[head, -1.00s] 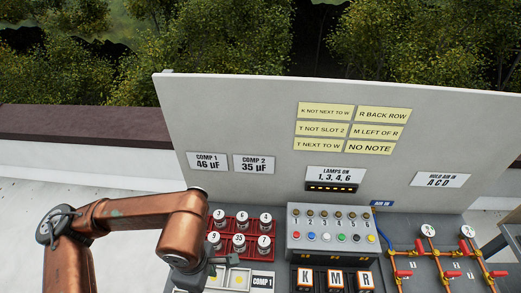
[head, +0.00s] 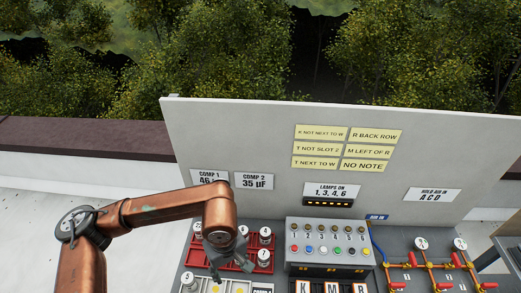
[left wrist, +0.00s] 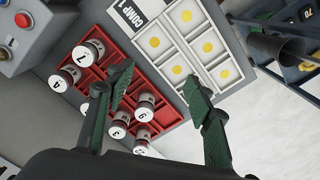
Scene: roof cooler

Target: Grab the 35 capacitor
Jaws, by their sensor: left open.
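The red capacitor rack (head: 249,266) holds several grey capacitors with numbered white tops. The capacitor 7 (head: 263,256) stands at the front right and also shows in the left wrist view (left wrist: 84,56). The 35 capacitor cannot be made out now; my left gripper covers the middle of the front row. My left gripper (head: 230,267) is open over the rack. In the left wrist view its fingers (left wrist: 160,88) are spread wide, one over the rack and one by the white COMP 1 tray (left wrist: 163,27). A capacitor (left wrist: 146,103) shows between them. My right gripper is not in view.
A grey lamp box (head: 328,246) stands right of the rack, with lettered blocks in front. Pipes with red valves (head: 440,286) are farther right. Another capacitor (head: 189,280) stands left of the tray; its number is unclear.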

